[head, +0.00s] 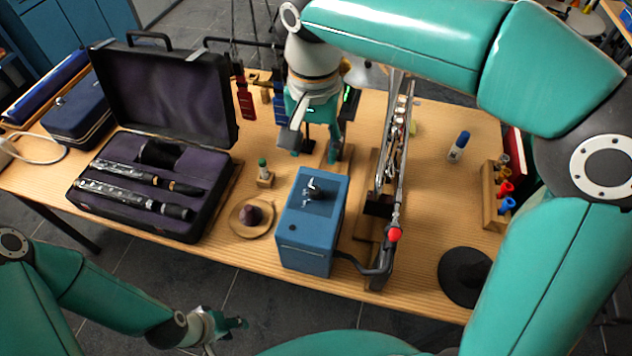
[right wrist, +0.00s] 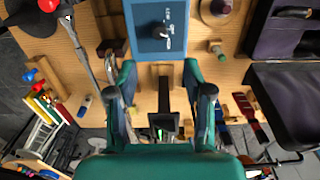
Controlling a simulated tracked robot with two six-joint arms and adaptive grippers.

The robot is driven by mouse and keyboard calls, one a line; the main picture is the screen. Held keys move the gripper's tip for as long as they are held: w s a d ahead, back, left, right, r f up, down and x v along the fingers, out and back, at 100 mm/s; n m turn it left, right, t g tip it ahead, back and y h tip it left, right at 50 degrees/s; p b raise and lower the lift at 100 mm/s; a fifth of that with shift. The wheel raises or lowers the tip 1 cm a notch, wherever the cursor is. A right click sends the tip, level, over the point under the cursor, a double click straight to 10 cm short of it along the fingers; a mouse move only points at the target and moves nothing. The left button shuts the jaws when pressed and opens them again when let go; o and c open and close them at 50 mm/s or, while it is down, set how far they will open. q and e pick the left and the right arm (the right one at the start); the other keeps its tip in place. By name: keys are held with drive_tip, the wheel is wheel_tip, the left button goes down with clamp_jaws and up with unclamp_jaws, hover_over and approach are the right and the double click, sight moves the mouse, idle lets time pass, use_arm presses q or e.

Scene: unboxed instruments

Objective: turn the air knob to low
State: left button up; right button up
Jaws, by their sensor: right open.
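The blue box (head: 300,245) stands near the table's front edge, with a dark air knob (head: 318,192) on its top. The knob bears a pale pointer and small white labels I cannot read. In the right wrist view the knob (right wrist: 163,33) shows on the box (right wrist: 142,46), beyond my fingertips. My right gripper (head: 316,143) is behind the box, apart from the knob; its two fingers are spread and empty in the right wrist view (right wrist: 160,72). My left gripper (head: 238,324) hangs low in front of the table, away from the box; its opening is unclear.
An open case with clarinet parts (head: 140,190) lies left. A round wooden dish (head: 252,217) and a small green-topped bottle (head: 264,171) stand beside the box. A long metal instrument (head: 394,170) stands close on its right. A black cone-like disc (head: 464,277) sits front right.

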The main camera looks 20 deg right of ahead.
sight(315, 189)
wheel_tip(315, 189, down, 11)
drive_tip(key=shift+f, duration=0.15)
drive_tip(key=shift+c, duration=0.3)
